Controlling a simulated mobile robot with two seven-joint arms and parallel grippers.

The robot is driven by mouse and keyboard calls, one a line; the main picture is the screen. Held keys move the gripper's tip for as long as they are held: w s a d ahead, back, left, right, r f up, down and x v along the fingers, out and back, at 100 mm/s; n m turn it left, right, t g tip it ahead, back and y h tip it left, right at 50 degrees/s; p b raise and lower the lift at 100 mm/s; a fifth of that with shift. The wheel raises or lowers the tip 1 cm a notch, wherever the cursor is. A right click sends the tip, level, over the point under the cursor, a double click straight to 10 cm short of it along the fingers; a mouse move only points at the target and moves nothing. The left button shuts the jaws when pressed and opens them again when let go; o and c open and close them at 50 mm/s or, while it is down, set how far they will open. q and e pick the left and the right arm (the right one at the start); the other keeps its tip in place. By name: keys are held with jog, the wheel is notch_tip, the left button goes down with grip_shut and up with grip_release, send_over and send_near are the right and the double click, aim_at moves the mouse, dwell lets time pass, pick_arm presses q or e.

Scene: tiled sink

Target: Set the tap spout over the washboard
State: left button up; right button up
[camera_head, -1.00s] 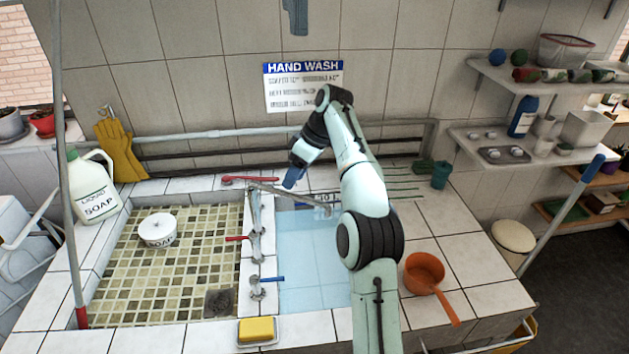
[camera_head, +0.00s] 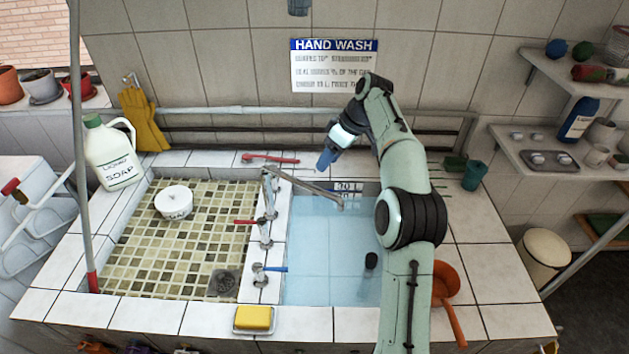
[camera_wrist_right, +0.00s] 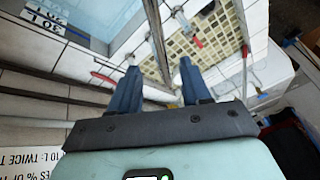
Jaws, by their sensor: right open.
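The metal tap spout (camera_head: 305,187) runs from its post on the divider out over the water-filled right basin (camera_head: 325,255). My right gripper (camera_head: 327,158) is above and behind the spout in the head view, its blue fingertips apart from it. In the wrist view my right gripper (camera_wrist_right: 160,85) is open, with the spout (camera_wrist_right: 157,40) showing beyond the gap between its fingers. I cannot pick out a washboard with certainty. The left basin (camera_head: 185,245) has a mosaic floor. My left gripper is out of view.
Taps with red and blue handles line the divider. Yellow soap (camera_head: 254,318) lies at the front edge, and an orange dipper (camera_head: 446,282) is partly behind my arm. Pipes (camera_head: 290,137) run along the wall.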

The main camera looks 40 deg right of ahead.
aim_at(312, 185)
jog(key=x, duration=0.9)
jog(key=shift+w+f, duration=0.15)
jog(key=shift+f, duration=0.2)
grip_shut()
